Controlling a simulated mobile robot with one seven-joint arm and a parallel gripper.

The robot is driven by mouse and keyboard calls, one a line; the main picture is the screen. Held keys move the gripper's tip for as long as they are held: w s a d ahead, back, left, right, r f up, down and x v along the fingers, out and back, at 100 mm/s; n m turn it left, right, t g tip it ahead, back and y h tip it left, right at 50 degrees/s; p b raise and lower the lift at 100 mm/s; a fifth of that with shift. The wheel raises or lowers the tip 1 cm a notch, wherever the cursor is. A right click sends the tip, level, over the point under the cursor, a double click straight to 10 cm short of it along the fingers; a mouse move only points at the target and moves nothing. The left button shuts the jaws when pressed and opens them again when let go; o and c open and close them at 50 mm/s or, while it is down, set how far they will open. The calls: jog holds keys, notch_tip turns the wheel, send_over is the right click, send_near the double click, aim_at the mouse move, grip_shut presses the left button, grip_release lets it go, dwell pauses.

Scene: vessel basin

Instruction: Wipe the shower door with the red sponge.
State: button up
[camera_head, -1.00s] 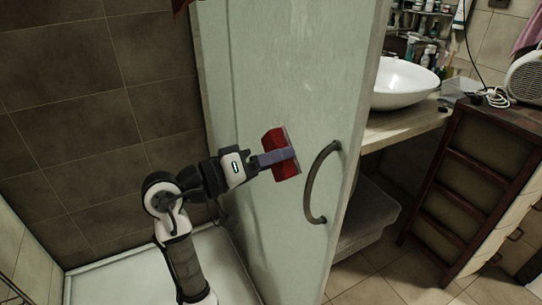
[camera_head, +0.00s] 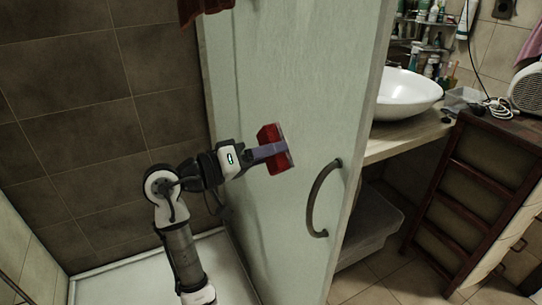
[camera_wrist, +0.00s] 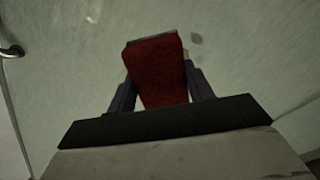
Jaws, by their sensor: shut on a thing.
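The red sponge (camera_head: 270,137) is held in my gripper (camera_head: 272,150), upright in front of the pale frosted shower door (camera_head: 300,90). In the wrist view the red sponge (camera_wrist: 158,72) sits between the two purple-grey fingers of my gripper (camera_wrist: 160,85), which are shut on it. The shower door (camera_wrist: 235,45) fills the background there. The sponge is at or very close to the door surface; I cannot tell whether it touches. The curved door handle (camera_head: 322,198) is to the right of the sponge and a little lower.
A white basin (camera_head: 405,95) on a counter and a dark wooden shelf unit (camera_head: 462,185) stand right of the door. A dark tiled wall (camera_head: 70,130) is at left, above the white shower tray (camera_head: 125,268). A reddish cloth (camera_head: 203,8) hangs at the top.

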aim_at(260, 136)
jog(key=shift+w+a, duration=0.25)
jog(key=shift+w, duration=0.5)
jog(key=shift+w+a, duration=0.25)
jog(key=shift+w, duration=0.45)
jog(key=shift+r+p, duration=1)
jog(key=shift+r, duration=0.2)
jog(key=shift+s+d, duration=0.3)
jog(key=shift+s, duration=0.6)
jog(key=shift+s+d, duration=0.25)
jog(key=shift+s, duration=0.6)
jog(key=shift+s+d+f, duration=0.1)
jog(key=shift+s+d, duration=0.3)
jog(key=shift+s, duration=0.4)
jog(key=shift+s+d, duration=0.4)
jog(key=shift+s, duration=0.4)
jog(key=v, duration=0.6)
jog(key=shift+a, duration=0.1)
